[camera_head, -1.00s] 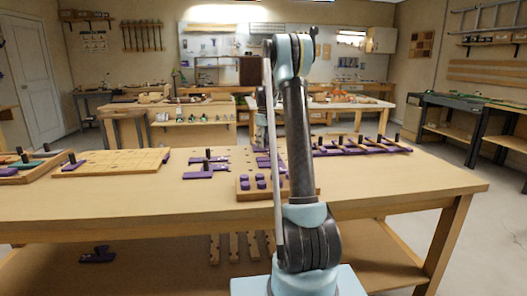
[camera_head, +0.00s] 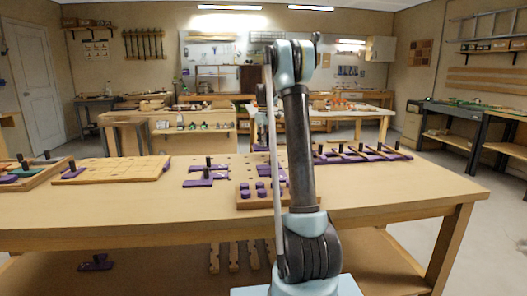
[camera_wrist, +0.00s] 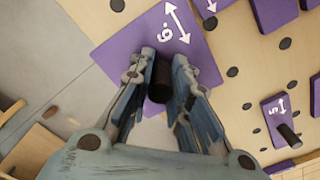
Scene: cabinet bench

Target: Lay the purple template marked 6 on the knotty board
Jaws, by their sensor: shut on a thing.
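My gripper (camera_wrist: 161,80) is shut on the dark knob (camera_wrist: 159,92) of a purple template (camera_wrist: 140,45) in the wrist view. The template overlaps the left edge of the knotty board (camera_wrist: 232,45), a pale board with dark round spots. I cannot tell whether it touches the board. The board also shows in the head view (camera_head: 232,158), partly behind my arm. My arm hides the gripper there.
Another purple template (camera_wrist: 272,118) with a dark knob lies at the right in the wrist view. A block with purple pegs (camera_head: 243,204) stands in front. A long rack (camera_head: 372,156) is at the right. The bench front is clear.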

